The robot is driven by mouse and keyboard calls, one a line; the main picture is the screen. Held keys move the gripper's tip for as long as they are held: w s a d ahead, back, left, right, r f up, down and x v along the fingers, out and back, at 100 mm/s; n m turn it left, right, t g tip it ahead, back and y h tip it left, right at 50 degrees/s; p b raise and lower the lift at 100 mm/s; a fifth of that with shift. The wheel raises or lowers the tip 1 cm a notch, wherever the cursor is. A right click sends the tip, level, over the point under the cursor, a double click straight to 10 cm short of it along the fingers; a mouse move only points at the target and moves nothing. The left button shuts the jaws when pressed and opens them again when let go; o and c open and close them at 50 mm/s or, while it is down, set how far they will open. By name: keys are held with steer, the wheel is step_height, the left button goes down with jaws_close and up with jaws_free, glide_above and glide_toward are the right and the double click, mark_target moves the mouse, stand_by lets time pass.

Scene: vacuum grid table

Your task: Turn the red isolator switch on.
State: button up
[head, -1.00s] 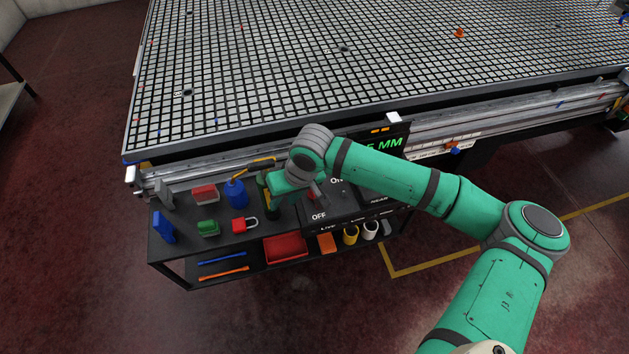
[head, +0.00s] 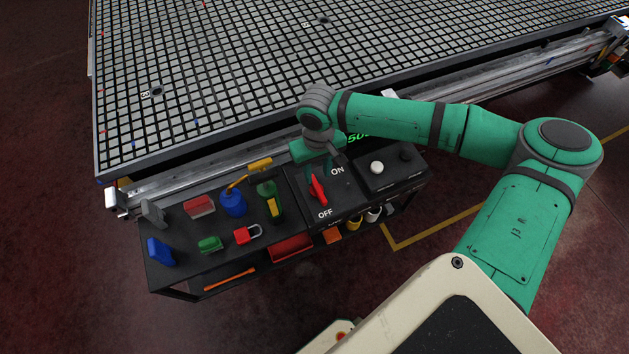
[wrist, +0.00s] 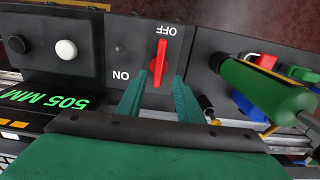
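The red isolator switch (head: 318,190) sits on a black panel on the shelf, between the printed words ON and OFF. In the wrist view its red handle (wrist: 159,62) lies lengthwise, with its far end close to the word OFF. My gripper (wrist: 160,78) is open and empty. Its two green fingers stand on either side of the handle's near end in the wrist view, apart from it. I cannot tell how far above the panel the fingertips are. In the head view my gripper (head: 323,170) is just behind the switch, its fingertips partly hidden.
A box with a white button (head: 377,168) and a black button stands right of the switch.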

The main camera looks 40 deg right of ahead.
mark_target(318, 187)
steer(key=f, duration=0.6)
steer(key=shift+s+f, duration=0.25)
steer(key=shift+f, duration=0.15)
steer(key=shift+w+f, duration=0.1)
steer(key=shift+f, duration=0.55)
steer(key=shift+c, duration=0.6)
steer(key=shift+w, duration=0.1)
jaws_close()
steer(key=shift+d, duration=0.1)
